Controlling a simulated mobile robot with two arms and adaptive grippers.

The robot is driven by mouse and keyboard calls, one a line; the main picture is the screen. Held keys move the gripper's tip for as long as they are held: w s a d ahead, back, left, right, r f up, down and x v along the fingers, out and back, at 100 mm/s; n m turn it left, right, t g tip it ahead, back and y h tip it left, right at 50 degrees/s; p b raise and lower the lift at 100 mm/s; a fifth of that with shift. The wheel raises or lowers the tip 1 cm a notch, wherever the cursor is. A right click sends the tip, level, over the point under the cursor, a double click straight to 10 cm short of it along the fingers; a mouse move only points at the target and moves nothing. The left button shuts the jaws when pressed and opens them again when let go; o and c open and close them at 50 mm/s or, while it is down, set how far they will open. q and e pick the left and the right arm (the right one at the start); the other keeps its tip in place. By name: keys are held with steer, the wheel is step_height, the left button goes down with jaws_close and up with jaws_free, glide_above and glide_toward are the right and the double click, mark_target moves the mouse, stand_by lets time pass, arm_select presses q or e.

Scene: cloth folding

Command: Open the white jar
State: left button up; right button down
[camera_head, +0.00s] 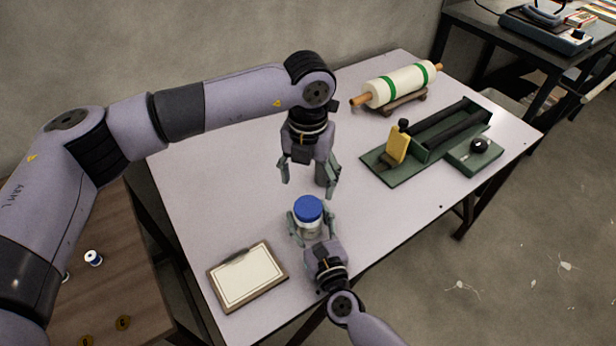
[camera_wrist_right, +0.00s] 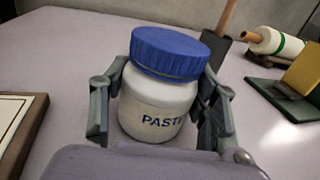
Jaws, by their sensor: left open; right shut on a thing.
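The white jar (camera_wrist_right: 152,108) has a blue lid and lettering that begins "PAST". My right gripper (camera_wrist_right: 160,112) is shut on the jar's body, with a finger on each side. In the head view the jar (camera_head: 309,229) stands upright near the front of the table, mostly covered by its blue lid (camera_head: 308,209). The lid is on the jar. My left gripper (camera_head: 309,182) points down above and behind the jar, open and empty, apart from the lid. In the right wrist view the jar's lower edge is partly hidden by my gripper.
A clipboard (camera_head: 247,276) lies left of the jar. A green fixture with a yellow block (camera_head: 398,146) sits to the right. A white roller with green bands (camera_head: 400,86) rests on a stand at the back. The table's (camera_head: 205,185) left part is clear.

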mark_target(308, 206)
arm_select(q)
steer(key=m, duration=0.9)
steer(key=shift+m, duration=0.4)
steer(key=m, duration=0.5)
steer(key=shift+m, duration=0.4)
steer(key=m, duration=1.3)
steer(key=shift+m, duration=0.4)
steer(key=m, duration=0.5)
steer(key=shift+m, duration=0.3)
steer(key=m, duration=0.4)
steer(key=shift+f, duration=4.05)
steer(key=shift+c, duration=0.6)
